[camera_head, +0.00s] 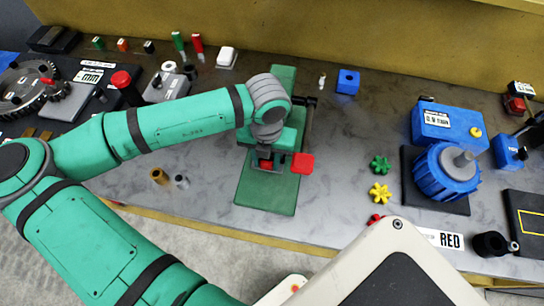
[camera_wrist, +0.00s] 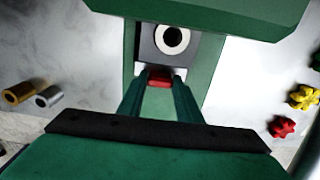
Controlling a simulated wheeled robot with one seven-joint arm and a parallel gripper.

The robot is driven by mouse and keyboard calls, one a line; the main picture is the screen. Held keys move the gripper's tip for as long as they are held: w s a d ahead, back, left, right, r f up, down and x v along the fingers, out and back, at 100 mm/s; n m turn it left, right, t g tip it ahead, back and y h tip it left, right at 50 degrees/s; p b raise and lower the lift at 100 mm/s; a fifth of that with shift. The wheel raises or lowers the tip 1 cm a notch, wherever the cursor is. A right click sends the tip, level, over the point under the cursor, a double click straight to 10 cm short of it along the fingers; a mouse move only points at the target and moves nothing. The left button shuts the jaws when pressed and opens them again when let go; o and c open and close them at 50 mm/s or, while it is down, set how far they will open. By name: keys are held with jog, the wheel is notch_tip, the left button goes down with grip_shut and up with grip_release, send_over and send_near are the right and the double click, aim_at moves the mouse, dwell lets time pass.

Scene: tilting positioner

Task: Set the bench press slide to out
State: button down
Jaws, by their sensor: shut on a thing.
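The bench press is a green unit with a long green base plate (camera_head: 266,195) on the grey bench. My gripper (camera_head: 266,163) reaches down over its front part. In the wrist view my gripper (camera_wrist: 160,85) has its two fingers closed on a small red handle (camera_wrist: 160,77). The handle sits at the front of a dark grey block (camera_wrist: 150,48) with a white ring and dark centre, inside the green press frame (camera_wrist: 230,55). My wrist hides much of the press and slide from the head view, so how far the slide stands out cannot be told.
A red flat piece (camera_head: 302,163) shows just right of the gripper. Green and yellow star knobs (camera_head: 380,180) and a blue motor-like unit (camera_head: 445,170) are to the right. A blue block (camera_head: 347,82) stands behind.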

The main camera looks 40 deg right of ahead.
jog(key=c, duration=1.5)
grip_release()
jog(key=shift+s+d, duration=0.15)
jog(key=shift+o, duration=1.1)
jog(key=shift+w, duration=0.45)
jog(key=shift+s+a+r, duration=0.15)
jog(key=shift+a+r, duration=0.05)
jog(key=shift+r, duration=0.4)
notch_tip(320, 180, up, 10)
jog(key=shift+f, duration=0.15)
